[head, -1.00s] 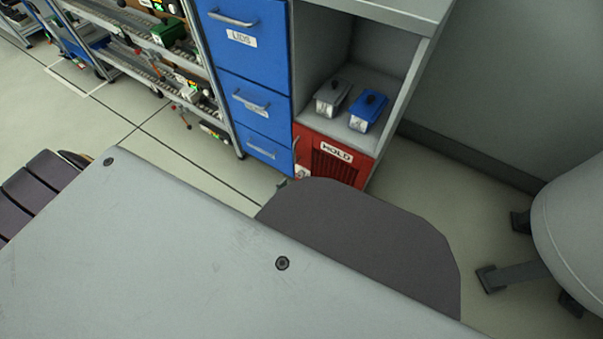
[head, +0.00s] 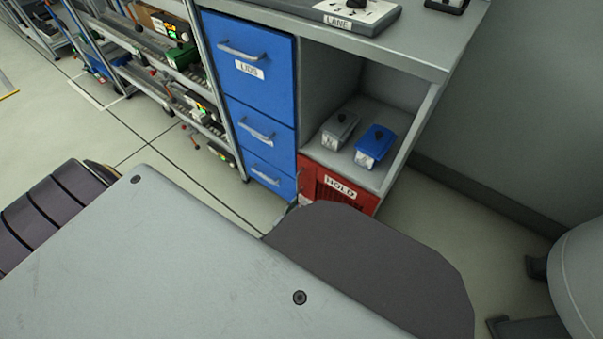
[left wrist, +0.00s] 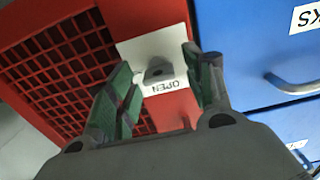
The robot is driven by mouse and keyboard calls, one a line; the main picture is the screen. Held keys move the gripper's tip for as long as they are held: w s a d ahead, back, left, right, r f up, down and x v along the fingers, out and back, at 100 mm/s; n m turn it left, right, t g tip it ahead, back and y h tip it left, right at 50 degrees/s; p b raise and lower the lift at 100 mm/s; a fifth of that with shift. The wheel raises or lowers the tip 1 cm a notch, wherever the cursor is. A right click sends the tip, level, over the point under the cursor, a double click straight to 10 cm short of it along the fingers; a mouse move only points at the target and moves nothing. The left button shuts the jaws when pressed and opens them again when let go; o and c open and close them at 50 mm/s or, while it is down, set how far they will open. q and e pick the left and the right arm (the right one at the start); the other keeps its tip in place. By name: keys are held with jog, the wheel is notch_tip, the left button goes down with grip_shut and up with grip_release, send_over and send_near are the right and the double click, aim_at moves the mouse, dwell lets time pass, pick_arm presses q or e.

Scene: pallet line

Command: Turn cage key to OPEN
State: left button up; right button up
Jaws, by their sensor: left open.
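The red cage (head: 318,180) with a HOLD label is at the bottom of the cabinet in the head view, partly hidden by my arm. Its red mesh front (left wrist: 50,75) fills the left of the left wrist view. Beside the mesh is a pale plate (left wrist: 134,50) with an OPEN label (left wrist: 166,87), upside down in the picture. A small dark key (left wrist: 157,71) stands on the plate just above the label. My left gripper (left wrist: 157,75) is open, its green-padded fingers on either side of the key with gaps visible. My right gripper is not in view.
Blue drawers (head: 255,75) adjoin the cage on its left. Above the cage, a shelf holds a grey box (head: 340,130) and a blue box (head: 376,145). A LANE panel (head: 350,14) lies on the counter.

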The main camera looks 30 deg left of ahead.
pick_arm(q)
jog(key=c, duration=1)
jog(key=shift+n, duration=0.3)
jog(key=shift+a+f+n+b, duration=0.1)
jog(key=shift+n+b, duration=0.25)
jog(key=shift+n, duration=3.95)
jog(key=shift+a+f+n+b, duration=0.1)
jog(key=shift+n+b, duration=0.25)
jog(key=shift+n, duration=3.95)
